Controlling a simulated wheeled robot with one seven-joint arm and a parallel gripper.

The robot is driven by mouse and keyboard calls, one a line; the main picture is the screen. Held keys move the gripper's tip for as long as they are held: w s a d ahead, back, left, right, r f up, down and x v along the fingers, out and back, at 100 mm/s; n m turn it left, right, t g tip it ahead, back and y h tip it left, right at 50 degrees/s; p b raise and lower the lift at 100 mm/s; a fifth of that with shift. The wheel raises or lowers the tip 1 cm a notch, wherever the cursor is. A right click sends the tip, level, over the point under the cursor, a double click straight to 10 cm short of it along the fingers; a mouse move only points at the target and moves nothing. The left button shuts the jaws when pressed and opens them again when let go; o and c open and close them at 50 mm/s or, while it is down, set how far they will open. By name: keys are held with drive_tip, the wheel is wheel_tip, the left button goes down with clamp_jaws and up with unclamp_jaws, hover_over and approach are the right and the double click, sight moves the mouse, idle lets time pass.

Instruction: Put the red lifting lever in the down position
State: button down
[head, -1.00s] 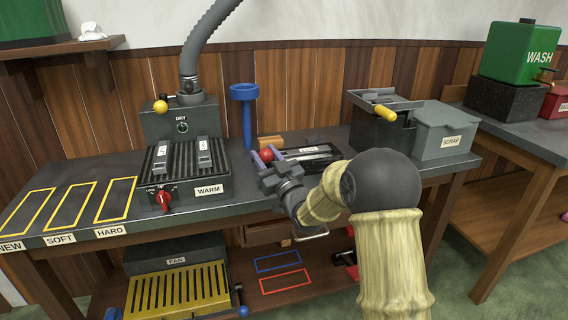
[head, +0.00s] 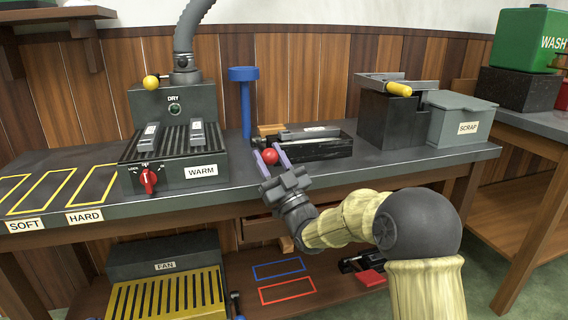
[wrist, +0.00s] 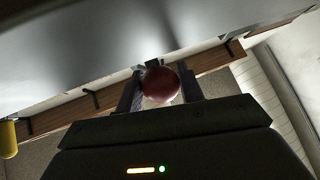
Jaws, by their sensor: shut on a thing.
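A red ball knob (head: 270,156), which looks like the end of the red lifting lever, is at the front of the bench, left of a long black tray (head: 325,150). My gripper (head: 271,155) reaches up to it from the front, with one purple-grey finger on each side, shut on the knob. In the wrist view the knob (wrist: 160,85) sits between the two fingertips. The lever's shaft is not clearly seen, so I cannot tell its position.
Left of the knob are a blue post (head: 245,105) and the warmer (head: 175,150) with its red dial. A dark box with a yellow handle (head: 398,89) and a grey scrap bin (head: 460,118) stand to the right. A lower shelf (head: 325,292) runs under the bench.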

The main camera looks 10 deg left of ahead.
drive_tip(key=shift+f, duration=0.35)
drive_tip(key=c, duration=0.9)
unclamp_jaws()
drive_tip(key=shift+r+y, duration=0.1)
drive_tip(key=shift+y, duration=0.2)
drive_tip(key=v, duration=1.7)
drive_tip(key=shift+s+d, duration=0.2)
drive_tip(key=shift+c, duration=0.2)
